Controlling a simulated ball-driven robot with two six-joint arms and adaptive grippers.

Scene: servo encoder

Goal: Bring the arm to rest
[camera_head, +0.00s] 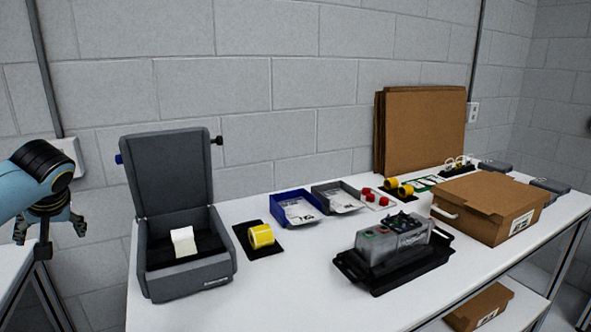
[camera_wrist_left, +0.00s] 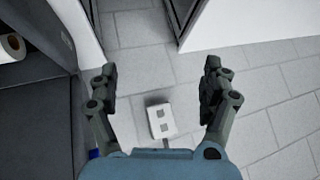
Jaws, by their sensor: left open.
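My left arm comes in from the left edge in the head view, with a light blue link and a black wrist. My left gripper (camera_head: 49,230) hangs beside the table's left end, left of the grey open-lidded case (camera_head: 185,270) and apart from it. In the left wrist view its two fingers (camera_wrist_left: 160,76) are spread wide, with nothing between them. My right arm and gripper are not in view.
The white table (camera_head: 300,300) holds a yellow roll (camera_head: 261,236), a blue tray (camera_head: 296,210), a black tray with a grey device (camera_head: 398,243) and a cardboard box (camera_head: 490,208). A white wall socket (camera_head: 66,158) is near my left wrist.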

